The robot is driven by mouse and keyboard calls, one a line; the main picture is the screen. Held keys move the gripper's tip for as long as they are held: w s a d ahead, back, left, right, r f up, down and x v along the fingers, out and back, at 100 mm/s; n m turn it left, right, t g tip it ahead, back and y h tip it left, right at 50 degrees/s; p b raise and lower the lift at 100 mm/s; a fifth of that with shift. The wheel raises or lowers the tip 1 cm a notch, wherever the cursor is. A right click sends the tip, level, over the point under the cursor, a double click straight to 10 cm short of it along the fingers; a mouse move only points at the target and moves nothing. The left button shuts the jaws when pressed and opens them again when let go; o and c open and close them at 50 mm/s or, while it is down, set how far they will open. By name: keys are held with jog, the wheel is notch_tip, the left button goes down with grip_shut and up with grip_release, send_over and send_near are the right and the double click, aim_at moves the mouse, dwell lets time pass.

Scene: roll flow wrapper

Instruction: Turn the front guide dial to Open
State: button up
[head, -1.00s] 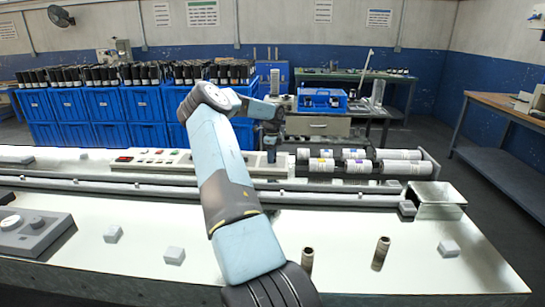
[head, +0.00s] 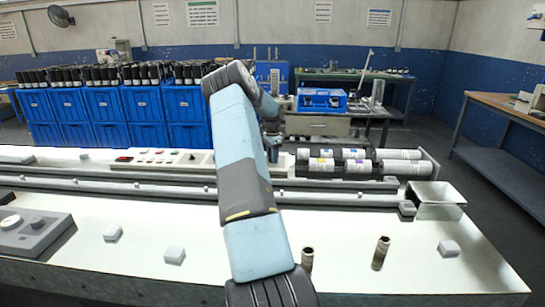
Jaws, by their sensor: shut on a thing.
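My gripper (head: 271,154) points down at the right end of the long control panel (head: 140,166), behind the rails. It is small in view and partly behind my own arm. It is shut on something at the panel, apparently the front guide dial. The dial itself is hidden by the gripper and arm, so its marks and setting cannot be read.
Several white-labelled rolls (head: 357,166) lie just right of my gripper. Long rails (head: 120,186) run across the bench in front of it. A grey box with a round knob (head: 12,222), small grey blocks and two brown cylinders (head: 381,252) stand nearer. Blue crates (head: 130,110) stand behind.

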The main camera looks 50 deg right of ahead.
jog(key=shift+w+d+r+n, duration=0.1)
jog(key=shift+r+n, duration=0.05)
jog(key=shift+n, duration=0.95)
jog(key=shift+w, duration=0.1)
jog(key=o, duration=0.8)
jog(key=shift+o, duration=1.3)
notch_tip(320, 180, up, 13)
jog(key=shift+r, duration=0.2)
